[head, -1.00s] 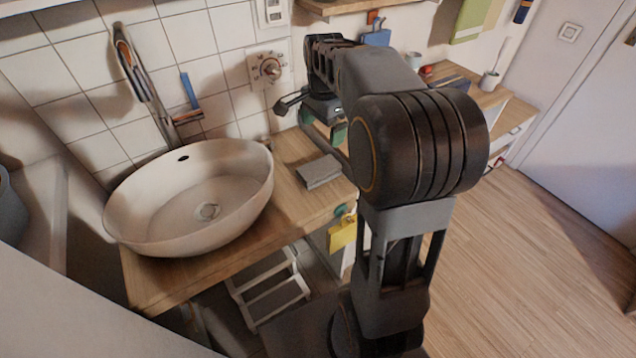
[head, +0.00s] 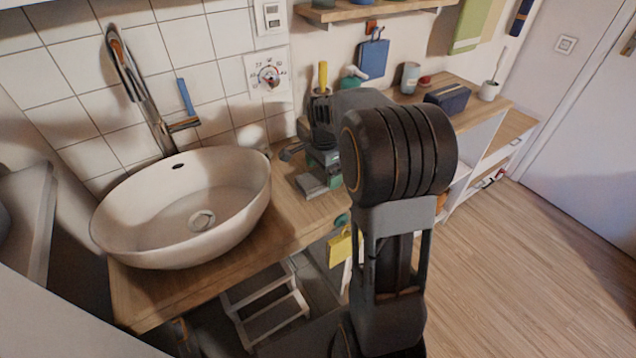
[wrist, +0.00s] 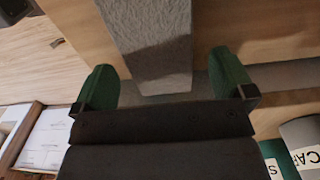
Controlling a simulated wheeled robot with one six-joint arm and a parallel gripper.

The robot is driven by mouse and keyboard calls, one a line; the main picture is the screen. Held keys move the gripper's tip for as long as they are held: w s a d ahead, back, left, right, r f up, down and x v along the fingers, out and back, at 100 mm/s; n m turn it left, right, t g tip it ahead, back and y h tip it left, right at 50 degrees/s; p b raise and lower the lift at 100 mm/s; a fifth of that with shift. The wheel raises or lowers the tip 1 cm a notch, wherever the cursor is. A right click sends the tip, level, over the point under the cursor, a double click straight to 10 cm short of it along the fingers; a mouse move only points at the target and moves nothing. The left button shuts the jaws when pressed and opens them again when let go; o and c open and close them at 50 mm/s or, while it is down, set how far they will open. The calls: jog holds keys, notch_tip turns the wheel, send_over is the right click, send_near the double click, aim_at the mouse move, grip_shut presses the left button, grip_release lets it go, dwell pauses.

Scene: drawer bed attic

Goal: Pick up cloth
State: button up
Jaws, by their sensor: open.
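A grey folded cloth (head: 312,186) lies on the wooden counter, right of the round sink. In the wrist view the cloth (wrist: 152,40) is a grey strip reaching in between the two green fingers. My gripper (wrist: 162,66) is open, with one finger on each side of the cloth and visible gaps to it. In the head view my gripper (head: 324,160) is low over the counter at the cloth's far end, partly hidden by my arm. I cannot tell whether the fingers touch the counter.
The white sink (head: 185,210) and its faucet (head: 145,90) stand to the left. A yellow item (head: 342,248) hangs at the counter's front. A dark blue box (head: 447,98) and a cup (head: 410,78) stand farther right. A shelf (head: 370,8) is above.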

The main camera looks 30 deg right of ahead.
jog(key=shift+f, duration=1.15)
jog(key=c, duration=1)
jog(key=shift+o, duration=0.2)
jog(key=shift+r, duration=0.15)
